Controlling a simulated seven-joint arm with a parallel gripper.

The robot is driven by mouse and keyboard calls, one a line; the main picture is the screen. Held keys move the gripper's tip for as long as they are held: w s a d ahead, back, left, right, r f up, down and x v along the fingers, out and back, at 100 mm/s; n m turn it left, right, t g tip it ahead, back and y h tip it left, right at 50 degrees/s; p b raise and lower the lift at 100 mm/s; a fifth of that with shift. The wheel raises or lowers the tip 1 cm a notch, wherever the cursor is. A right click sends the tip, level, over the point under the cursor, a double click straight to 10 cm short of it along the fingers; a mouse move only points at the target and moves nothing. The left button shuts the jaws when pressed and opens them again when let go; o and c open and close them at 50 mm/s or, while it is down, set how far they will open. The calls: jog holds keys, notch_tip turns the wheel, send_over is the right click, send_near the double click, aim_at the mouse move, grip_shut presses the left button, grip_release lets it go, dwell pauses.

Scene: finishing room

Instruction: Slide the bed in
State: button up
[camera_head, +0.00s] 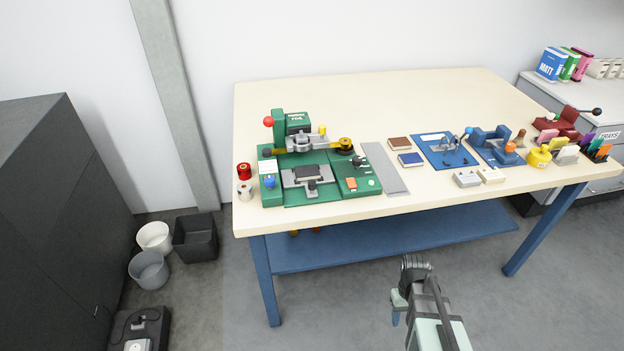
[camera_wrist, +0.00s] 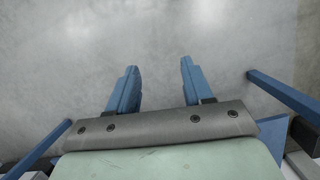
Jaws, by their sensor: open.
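A green foil press (camera_head: 279,129) stands on the left part of the cream table. Its grey bed (camera_head: 322,188) sits at the front of the green base, with a dark plate (camera_head: 311,172) on top. The bed has a small grey knob or handle at its front edge. My gripper (camera_head: 397,306) is in front of the table, below the tabletop edge and well apart from the press. In the wrist view the two blue fingers (camera_wrist: 158,78) are spread, with only grey floor between them. The gripper is open and empty.
The cream tabletop (camera_head: 400,95) is clear at the back. A grey strip (camera_head: 384,168), brown and blue blocks and blue tools lie right of the press. Foil rolls (camera_head: 244,171) stand at its left. A blue table leg (camera_head: 265,280) and shelf (camera_head: 395,238) are below.

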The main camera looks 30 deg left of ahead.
jog(key=w+a+r+n+t, duration=0.2)
jog(key=w+a+r+n, duration=0.1)
jog(key=a+r, duration=0.9)
notch_tip(320, 180, up, 34)
jog(key=f+n+y, duration=0.1)
jog(key=n+y, duration=0.1)
jog(key=n, duration=0.6)
send_over(312, 182)
notch_tip(312, 182, down, 13)
jog(key=shift+f, duration=0.1)
jog(key=shift+c, duration=0.2)
grip_shut()
jog(key=shift+w, duration=0.1)
